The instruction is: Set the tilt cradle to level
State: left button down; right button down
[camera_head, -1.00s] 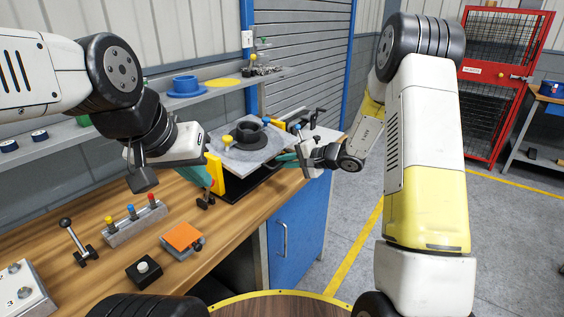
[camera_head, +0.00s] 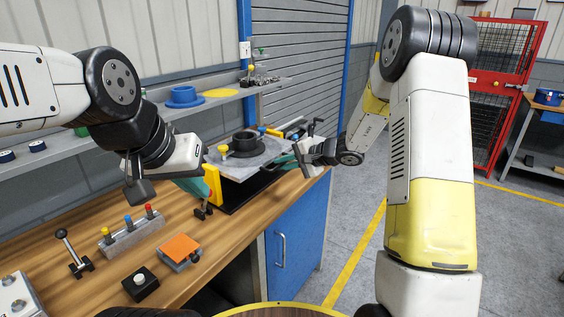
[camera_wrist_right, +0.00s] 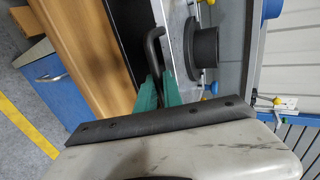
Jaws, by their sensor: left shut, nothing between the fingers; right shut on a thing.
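The tilt cradle shows in the head view as a grey plate (camera_head: 268,154) above a black base (camera_head: 238,197), with a black flanged ring (camera_head: 245,143) on top. The plate looks slightly tilted. My right gripper (camera_head: 286,161) is at its right side. In the right wrist view its teal fingers (camera_wrist_right: 158,82) are shut on a black bar handle (camera_wrist_right: 152,45) along the cradle's edge. My left gripper (camera_head: 199,190) is shut and empty at the cradle's left side, close to a yellow part (camera_head: 212,184). Whether it touches that part is unclear.
On the wooden bench (camera_head: 75,232) stand a block with coloured knobs (camera_head: 130,236), an orange-topped block (camera_head: 180,247), a black button box (camera_head: 141,282) and a lever (camera_head: 72,254). A shelf (camera_head: 195,104) with a blue flanged part (camera_head: 184,97) runs behind.

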jog(key=shift+r, duration=0.2)
jog(key=c, duration=1.8)
grip_release()
jog(key=shift+o, duration=0.2)
jog(key=v, duration=0.7)
jog(key=shift+s+d, duration=0.2)
jog(key=shift+d, duration=0.05)
